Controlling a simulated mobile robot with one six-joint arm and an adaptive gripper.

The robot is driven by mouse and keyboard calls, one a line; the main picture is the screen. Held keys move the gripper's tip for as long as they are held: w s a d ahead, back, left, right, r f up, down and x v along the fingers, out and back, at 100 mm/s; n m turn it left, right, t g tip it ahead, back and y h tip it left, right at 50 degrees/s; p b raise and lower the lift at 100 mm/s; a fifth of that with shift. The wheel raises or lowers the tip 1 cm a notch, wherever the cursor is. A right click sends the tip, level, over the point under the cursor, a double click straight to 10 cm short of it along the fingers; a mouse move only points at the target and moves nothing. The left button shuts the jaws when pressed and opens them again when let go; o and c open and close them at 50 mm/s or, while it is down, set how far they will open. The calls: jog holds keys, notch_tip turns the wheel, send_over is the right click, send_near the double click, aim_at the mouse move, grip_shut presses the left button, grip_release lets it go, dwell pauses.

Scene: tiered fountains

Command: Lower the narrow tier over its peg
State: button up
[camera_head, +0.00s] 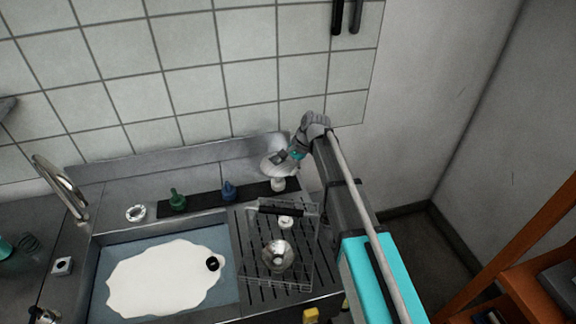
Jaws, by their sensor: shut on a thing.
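My gripper (290,157) is at the back right of the sink counter, shut on a pale, dish-like piece (271,167) that looks like the narrow tier. The tier is small here and partly covered by the gripper. A small whitish piece (278,185) stands just below it at the right end of a black strip (204,201). I cannot tell whether the tier touches this piece or hangs above it. No peg shows clearly; one may be hidden under the tier.
A green bottle-like item (177,199) and a blue one (229,190) stand on the strip. A clear box (310,240) with a metal bowl (278,256) sits on the slotted drainboard. The basin (228,290) holds a white patch. A tiled wall (190,60) rises behind.

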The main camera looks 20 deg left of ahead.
jog(key=shift+f, duration=0.5)
jog(key=shift+f+b, duration=0.3)
jog(key=shift+b, duration=0.2)
dwell(0.7)
jog(key=shift+f+b, duration=1.6)
jog(key=shift+b, duration=0.05)
jog(key=shift+s+f+b, duration=0.1)
jog(key=shift+f+b, duration=0.1)
jog(key=shift+b, duration=0.1)
jog(key=shift+f+b, duration=1.2)
jog(key=shift+c, duration=0.4)
jog(key=shift+a, duration=0.1)
